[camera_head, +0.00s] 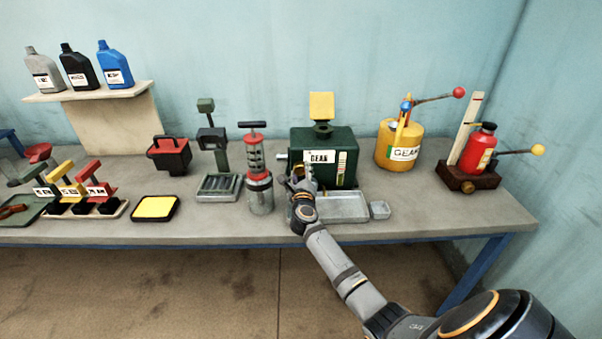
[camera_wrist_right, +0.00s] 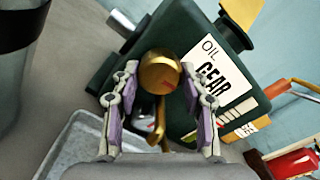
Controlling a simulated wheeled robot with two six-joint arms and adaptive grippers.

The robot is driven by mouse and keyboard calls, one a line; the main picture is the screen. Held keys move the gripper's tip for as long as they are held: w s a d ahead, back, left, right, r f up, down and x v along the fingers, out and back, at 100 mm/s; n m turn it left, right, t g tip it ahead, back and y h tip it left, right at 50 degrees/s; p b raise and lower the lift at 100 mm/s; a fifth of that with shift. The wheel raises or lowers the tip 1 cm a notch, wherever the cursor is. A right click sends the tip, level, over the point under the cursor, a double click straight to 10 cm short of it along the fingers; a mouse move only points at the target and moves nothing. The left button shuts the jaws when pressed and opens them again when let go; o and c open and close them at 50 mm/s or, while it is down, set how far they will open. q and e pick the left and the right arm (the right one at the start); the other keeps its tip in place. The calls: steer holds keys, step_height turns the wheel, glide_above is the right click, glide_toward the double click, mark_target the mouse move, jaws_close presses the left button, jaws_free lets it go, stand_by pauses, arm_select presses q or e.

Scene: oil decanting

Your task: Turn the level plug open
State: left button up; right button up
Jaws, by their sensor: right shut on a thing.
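The green gearbox (camera_head: 342,150), labelled GEAR, stands at the back middle of the bench with its yellow lid (camera_head: 321,105) raised; its label reads OIL GEAR in the right wrist view (camera_wrist_right: 222,72). A round brass level plug (camera_wrist_right: 160,70) is on the gearbox front in that view. My right gripper (camera_head: 300,183) is at the gearbox's front left. In the wrist view its two fingers stand on either side of the plug, shut on it. A brass piece (camera_wrist_right: 157,132) hangs below the plug. My left gripper is not in view.
A red-topped hand pump (camera_head: 258,185) stands close left. A yellow can (camera_head: 391,155) and a red bottle (camera_head: 477,150) stand to the right.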

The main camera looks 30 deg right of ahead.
steer(key=m, duration=0.3)
steer(key=shift+f+m+b, duration=0.2)
steer(key=shift+m+b, duration=0.1)
steer(key=shift+b, duration=0.05)
steer(key=shift+m+b, duration=0.45)
steer(key=shift+m, duration=1.35)
steer(key=o, duration=1.1)
steer(key=shift+r, duration=0.1)
steer(key=shift+o, duration=0.2)
steer(key=shift+s+a, duration=0.1)
steer(key=v, duration=1.2)
